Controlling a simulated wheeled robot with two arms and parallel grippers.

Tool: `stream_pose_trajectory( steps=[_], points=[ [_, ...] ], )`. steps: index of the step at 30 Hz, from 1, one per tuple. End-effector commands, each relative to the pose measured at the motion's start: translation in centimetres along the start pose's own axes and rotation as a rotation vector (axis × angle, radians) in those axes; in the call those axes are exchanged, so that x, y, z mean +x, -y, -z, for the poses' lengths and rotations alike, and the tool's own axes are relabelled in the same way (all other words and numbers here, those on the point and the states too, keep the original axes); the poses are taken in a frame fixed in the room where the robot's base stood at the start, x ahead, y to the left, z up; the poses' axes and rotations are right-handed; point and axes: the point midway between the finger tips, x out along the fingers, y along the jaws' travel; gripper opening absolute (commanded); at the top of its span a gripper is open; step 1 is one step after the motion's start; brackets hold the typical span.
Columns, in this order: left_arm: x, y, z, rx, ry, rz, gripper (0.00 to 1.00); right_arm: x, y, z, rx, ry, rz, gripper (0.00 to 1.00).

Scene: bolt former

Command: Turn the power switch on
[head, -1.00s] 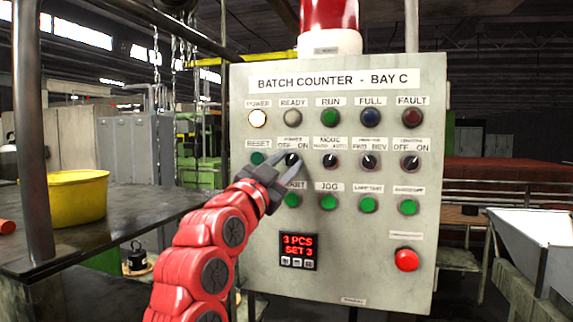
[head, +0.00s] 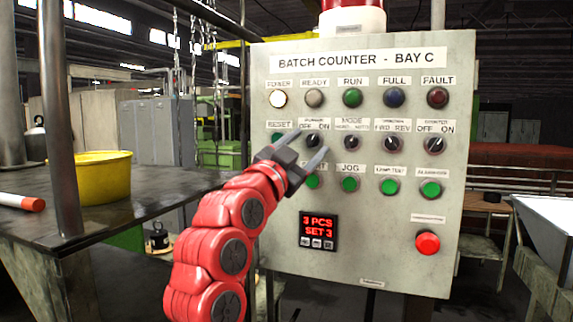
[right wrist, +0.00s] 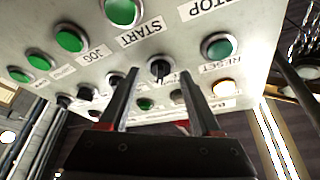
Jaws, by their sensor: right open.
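The power switch (head: 312,141) is a black rotary knob under an OFF/ON label, in the middle row of the grey control panel (head: 375,270). Which way its pointer faces is too small to tell. The lamp marked POWER (head: 278,98) above it glows white. My right gripper (head: 310,146) is open and empty at the panel face, its fingers on either side of the knob in the picture. In the right wrist view, the power switch (right wrist: 158,68) shows between the two spread finger tips; contact cannot be told. My left gripper is out of view.
Close around the switch are the RESET button (head: 277,138), a green button (head: 313,181) below and the MODE knob (head: 351,142). A red button (head: 427,242) sits lower right. A dark table (head: 110,212) with a yellow bucket (head: 95,178) stands at the left.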

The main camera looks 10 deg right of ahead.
Motion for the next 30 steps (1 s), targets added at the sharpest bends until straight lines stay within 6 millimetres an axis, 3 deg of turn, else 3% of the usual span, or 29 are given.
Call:
stream_pose_trajectory(
  steps=[18,24,30],
  points=[
    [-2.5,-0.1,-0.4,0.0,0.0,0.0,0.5,-14.4,0.0,-0.2,0.0,0.001,0.005,0.64],
    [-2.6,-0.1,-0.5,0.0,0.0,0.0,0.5,-16.4,0.0,-0.1,0.0,0.001,0.002,0.64],
    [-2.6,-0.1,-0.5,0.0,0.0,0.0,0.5,-16.7,0.0,0.0,0.001,0.0,0.0,0.64]
  ],
)
